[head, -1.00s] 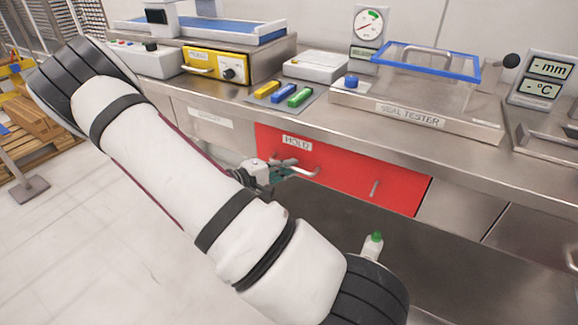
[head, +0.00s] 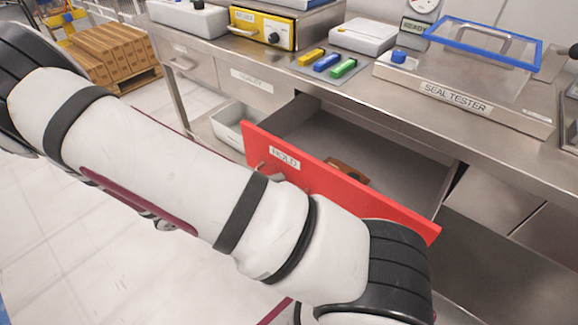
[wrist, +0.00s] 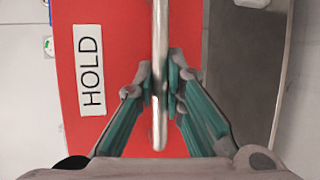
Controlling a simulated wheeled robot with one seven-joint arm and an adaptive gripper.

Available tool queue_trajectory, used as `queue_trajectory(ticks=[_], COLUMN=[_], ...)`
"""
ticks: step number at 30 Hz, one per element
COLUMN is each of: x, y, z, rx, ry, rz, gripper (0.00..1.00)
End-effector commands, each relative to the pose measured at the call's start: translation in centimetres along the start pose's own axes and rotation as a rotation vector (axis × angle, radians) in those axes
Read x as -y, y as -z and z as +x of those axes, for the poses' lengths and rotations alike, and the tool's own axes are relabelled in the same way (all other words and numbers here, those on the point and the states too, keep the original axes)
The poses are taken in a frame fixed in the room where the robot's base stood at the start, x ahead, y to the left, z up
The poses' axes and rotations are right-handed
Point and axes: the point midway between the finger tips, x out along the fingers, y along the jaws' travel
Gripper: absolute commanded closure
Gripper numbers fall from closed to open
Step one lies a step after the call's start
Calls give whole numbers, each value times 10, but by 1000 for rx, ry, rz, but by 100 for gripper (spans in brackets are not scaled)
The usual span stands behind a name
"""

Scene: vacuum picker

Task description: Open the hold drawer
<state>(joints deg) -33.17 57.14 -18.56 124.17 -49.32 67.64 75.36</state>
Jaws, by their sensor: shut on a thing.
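The red hold drawer (head: 335,190) is pulled well out from under the steel bench. Its grey inside shows in the head view, with a brown object (head: 347,172) lying near the front panel. In the wrist view the red front (wrist: 120,75) carries a white HOLD label (wrist: 90,70). A metal bar handle (wrist: 160,75) runs up the middle of that view. My gripper (wrist: 162,88) is shut on the handle, one green-padded finger on each side. In the head view my arm hides the gripper and most of the handle.
The steel bench (head: 370,100) above holds the seal tester (head: 450,95), a yellow unit (head: 262,28) and coloured blocks. A white bin (head: 232,125) is under the bench, left of the drawer. Pale floor (head: 100,230) is open at the left.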

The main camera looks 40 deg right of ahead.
Motion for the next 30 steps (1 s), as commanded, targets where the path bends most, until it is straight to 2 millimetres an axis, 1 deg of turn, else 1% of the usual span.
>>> queue_trajectory(ticks=[1,3,9,21,22,23,30], x=[1,3,5,6,6,6,6], y=[-2,-6,-10,-11,-11,-11,-11], z=[-7,-14,-25,-27,-27,-27,-27], rx=[-3,-1,0,0,0,0,0], ry=[1,0,0,1,1,1,1], rz=[-3,-3,-1,-1,-1,-1,0], gripper=[100,100,100,100,87,81,80])
